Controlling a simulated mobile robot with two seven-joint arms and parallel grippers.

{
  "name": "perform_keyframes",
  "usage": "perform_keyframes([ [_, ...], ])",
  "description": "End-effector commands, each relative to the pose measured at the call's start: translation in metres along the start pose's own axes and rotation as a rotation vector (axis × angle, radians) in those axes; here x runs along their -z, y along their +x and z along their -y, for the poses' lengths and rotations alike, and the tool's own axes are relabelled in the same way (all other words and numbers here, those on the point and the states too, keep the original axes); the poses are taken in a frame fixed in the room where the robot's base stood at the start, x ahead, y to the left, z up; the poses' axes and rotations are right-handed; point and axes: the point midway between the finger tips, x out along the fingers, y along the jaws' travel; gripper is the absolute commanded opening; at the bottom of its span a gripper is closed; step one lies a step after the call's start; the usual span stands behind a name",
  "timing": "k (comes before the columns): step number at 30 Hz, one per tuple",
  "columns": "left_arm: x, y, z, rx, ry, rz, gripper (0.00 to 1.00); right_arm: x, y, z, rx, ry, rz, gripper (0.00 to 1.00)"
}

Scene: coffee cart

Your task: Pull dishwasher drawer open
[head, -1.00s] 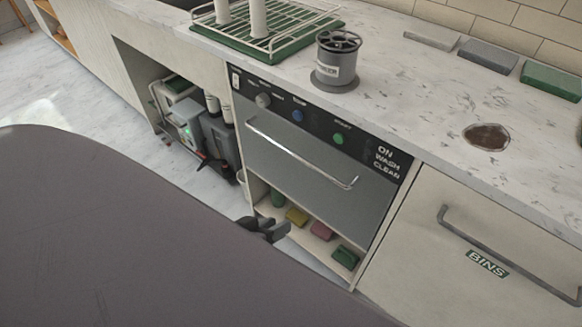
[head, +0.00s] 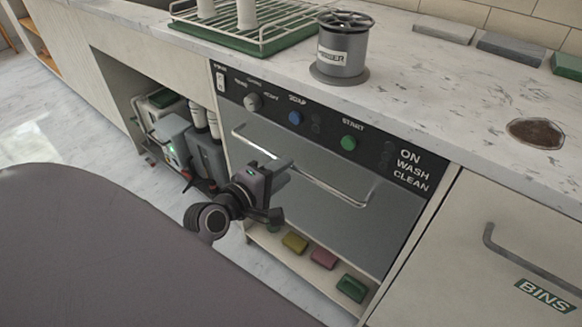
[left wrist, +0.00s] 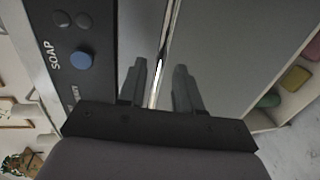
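The dishwasher drawer (head: 350,222) is a grey front panel that sits shut under the counter. A long silver bar handle (head: 335,187) runs across it; it also shows in the left wrist view (left wrist: 168,38). My left gripper (head: 281,190) is in front of the drawer, near the left half of the handle, and hides part of it. In the left wrist view its two fingers (left wrist: 160,88) are open, one on each side of the bar in the picture. I cannot tell whether they touch it. My right gripper is not in view.
Above the drawer is a black control panel (head: 318,135) with a knob and coloured buttons. Below is a shelf with several coloured sponges (head: 323,258). A bins door (head: 500,235) is at right. A grey machine (head: 190,142) stands in the open bay at left.

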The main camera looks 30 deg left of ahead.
Motion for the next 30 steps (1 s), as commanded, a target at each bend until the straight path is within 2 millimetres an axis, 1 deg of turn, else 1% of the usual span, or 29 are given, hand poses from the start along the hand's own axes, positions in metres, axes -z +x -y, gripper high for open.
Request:
perform_keyframes([
  [1,0.0,0.007,0.0,-0.002,-0.001,0.0,0.34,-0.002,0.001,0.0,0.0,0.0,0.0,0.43],
  [3,0.0,0.016,0.0,-0.002,-0.001,0.001,0.34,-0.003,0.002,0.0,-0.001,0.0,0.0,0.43],
  [9,0.0,0.032,0.001,0.001,0.001,0.0,0.34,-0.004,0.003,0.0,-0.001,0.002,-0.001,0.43],
  [13,0.0,0.035,0.0,0.001,0.001,0.001,0.34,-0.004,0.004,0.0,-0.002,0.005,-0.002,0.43],
  [20,0.0,0.035,0.0,0.001,0.002,0.0,0.34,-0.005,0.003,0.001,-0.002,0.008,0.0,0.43],
  [23,0.0,0.035,0.0,0.001,0.002,0.0,0.05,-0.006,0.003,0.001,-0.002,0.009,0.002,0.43],
  [24,0.0,0.035,0.0,0.001,0.002,0.0,0.0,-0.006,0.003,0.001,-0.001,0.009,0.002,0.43],
  [30,0.0,0.035,0.001,0.002,0.002,0.0,0.0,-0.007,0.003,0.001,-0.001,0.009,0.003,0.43],
])
